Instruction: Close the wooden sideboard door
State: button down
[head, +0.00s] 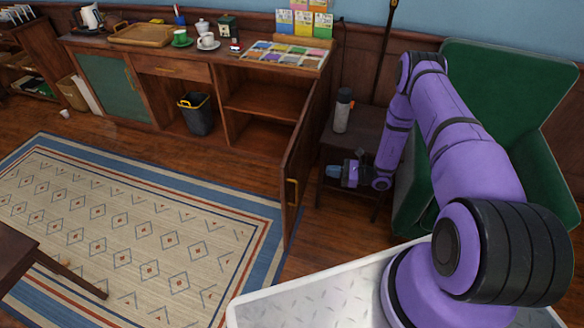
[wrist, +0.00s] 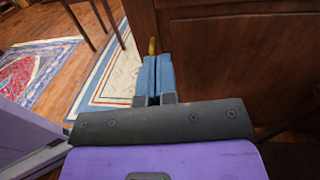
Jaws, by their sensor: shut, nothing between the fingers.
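The wooden sideboard door (head: 305,150) stands wide open, swung out from the right end of the sideboard (head: 185,132). In the wrist view its outer face (wrist: 235,55) fills the upper right. Its brass handle (head: 291,192) is near the free edge; in the wrist view the handle (wrist: 152,45) shows just beyond the fingertips. My gripper (head: 330,172) is to the right of the door, pointing at its outer face. Its blue fingers (wrist: 152,75) are shut and empty. A gap shows between fingertips and door in the head view.
A small dark side table (head: 358,128) with a bottle (head: 343,110) stands behind my gripper, beside a green armchair (head: 500,75). The open compartment (head: 260,125) is empty. A patterned rug (head: 130,220) covers the floor left of the door, with clear floor before the sideboard.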

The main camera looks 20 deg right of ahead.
aim_at(289, 170)
jog(key=shift+m+t+h, duration=0.3)
jog(key=shift+m+t, duration=0.3)
jog(key=f+x, duration=0.1)
jog(key=x, duration=0.3)
jog(key=f+x, duration=0.1)
jog(key=x, duration=0.4)
jog(key=f+x, duration=0.1)
jog(key=x, duration=0.3)
jog(key=shift+a+f, duration=0.2)
jog(key=shift+a, duration=0.15)
